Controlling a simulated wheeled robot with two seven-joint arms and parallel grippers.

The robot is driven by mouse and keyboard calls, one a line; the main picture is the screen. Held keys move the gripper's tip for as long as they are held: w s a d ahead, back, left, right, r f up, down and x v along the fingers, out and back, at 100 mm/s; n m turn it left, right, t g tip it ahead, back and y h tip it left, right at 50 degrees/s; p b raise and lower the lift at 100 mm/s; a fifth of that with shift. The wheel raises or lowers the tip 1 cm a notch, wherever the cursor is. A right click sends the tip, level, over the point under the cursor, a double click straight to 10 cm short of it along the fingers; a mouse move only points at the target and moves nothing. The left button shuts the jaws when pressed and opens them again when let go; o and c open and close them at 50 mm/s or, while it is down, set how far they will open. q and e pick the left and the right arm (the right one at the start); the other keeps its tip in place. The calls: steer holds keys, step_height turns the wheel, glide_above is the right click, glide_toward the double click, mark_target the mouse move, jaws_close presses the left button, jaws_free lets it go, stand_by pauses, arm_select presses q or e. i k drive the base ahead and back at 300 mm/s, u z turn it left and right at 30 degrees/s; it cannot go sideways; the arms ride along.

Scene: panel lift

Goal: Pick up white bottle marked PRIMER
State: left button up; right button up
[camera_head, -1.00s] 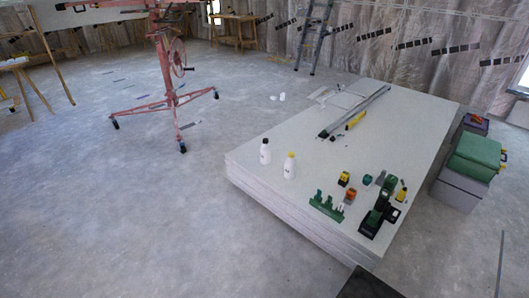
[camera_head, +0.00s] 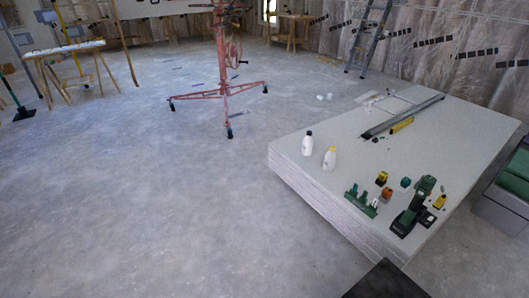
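Two white bottles stand upright near the left end of a stack of pale panels (camera_head: 430,145). One is a white bottle with a black cap (camera_head: 307,145). The other is a white bottle with a yellow cap (camera_head: 329,160), just to its right and nearer to me. Their labels are too small to read, so I cannot tell which is marked PRIMER. Neither of my grippers shows in the head view.
A green drill (camera_head: 414,205), a green rack (camera_head: 361,201) and small boxes lie on the panels' near end. A yellow level (camera_head: 402,125) and metal rails lie farther back. A red panel lift (camera_head: 228,80) stands behind. Floor left of the stack is clear.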

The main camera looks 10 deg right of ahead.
mark_target(309, 141)
steer(key=u, duration=0.15)
steer(key=i, duration=1.8)
steer(key=z, duration=0.65)
